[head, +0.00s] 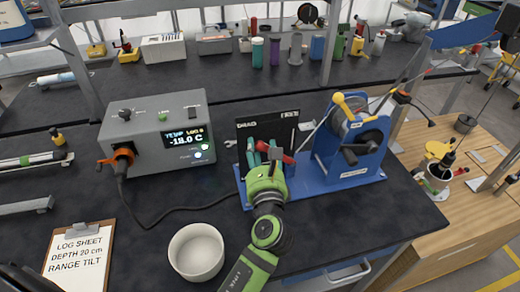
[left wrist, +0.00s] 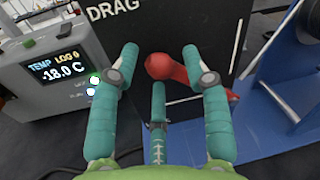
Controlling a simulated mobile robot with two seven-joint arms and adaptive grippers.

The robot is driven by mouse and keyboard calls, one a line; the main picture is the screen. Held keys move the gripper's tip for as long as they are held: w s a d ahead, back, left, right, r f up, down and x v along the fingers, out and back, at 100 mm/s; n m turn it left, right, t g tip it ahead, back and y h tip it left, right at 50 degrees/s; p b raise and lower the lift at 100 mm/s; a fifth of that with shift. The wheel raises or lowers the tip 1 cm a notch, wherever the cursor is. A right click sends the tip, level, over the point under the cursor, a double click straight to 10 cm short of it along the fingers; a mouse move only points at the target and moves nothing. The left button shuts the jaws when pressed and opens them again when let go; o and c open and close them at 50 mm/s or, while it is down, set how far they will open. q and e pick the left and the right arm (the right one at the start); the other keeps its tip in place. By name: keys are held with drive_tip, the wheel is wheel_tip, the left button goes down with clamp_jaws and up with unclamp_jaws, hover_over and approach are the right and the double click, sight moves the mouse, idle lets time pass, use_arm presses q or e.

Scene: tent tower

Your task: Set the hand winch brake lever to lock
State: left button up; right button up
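The hand winch (head: 358,138) is blue, with a yellow lever and a black crank, on a blue base at the right of the bench. Beside it stands a black panel (head: 248,129) marked DRAG at upper left; its right label is too small to read. A red lever with a round knob (left wrist: 166,67), likely the brake lever, is in front of the panel; it also shows in the head view (head: 275,155). My left gripper (head: 265,154) is open, its teal fingers spread around the knob with visible gaps. The right finger partly hides the lever. My right gripper is out of view.
A grey temperature box (head: 156,133) with a cable stands left of the panel. A white bowl (head: 196,252) and a clipboard (head: 78,256) lie nearer. Bottles and tools line the back bench. The dark bench is clear between bowl and box, apart from the cable.

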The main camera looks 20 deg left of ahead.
use_arm(q)
drive_tip(key=shift+s+d+r, duration=0.1)
drive_tip(key=c, duration=0.6)
clamp_jaws()
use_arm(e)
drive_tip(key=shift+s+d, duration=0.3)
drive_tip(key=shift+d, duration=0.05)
use_arm(q)
drive_tip(key=shift+f, duration=0.2)
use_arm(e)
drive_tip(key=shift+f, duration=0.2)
use_arm(q)
drive_tip(key=a+f+n+b, duration=0.1)
drive_tip(key=f+n+b, duration=0.1)
drive_tip(key=b, duration=0.1)
drive_tip(key=s+a+f+n+b, duration=0.1)
drive_tip(key=f+n+b, duration=0.2)
drive_tip(key=f+b, duration=0.1)
drive_tip(key=b, duration=0.1)
drive_tip(key=shift+s+a+n+t+y+b, duration=0.3)
drive_tip(key=shift+s+a+n+y, duration=0.1)
drive_tip(key=shift+a+f+n+b, duration=0.1)
drive_tip(key=shift+f+n+b, duration=0.3)
drive_tip(key=shift+n+b, duration=0.4)
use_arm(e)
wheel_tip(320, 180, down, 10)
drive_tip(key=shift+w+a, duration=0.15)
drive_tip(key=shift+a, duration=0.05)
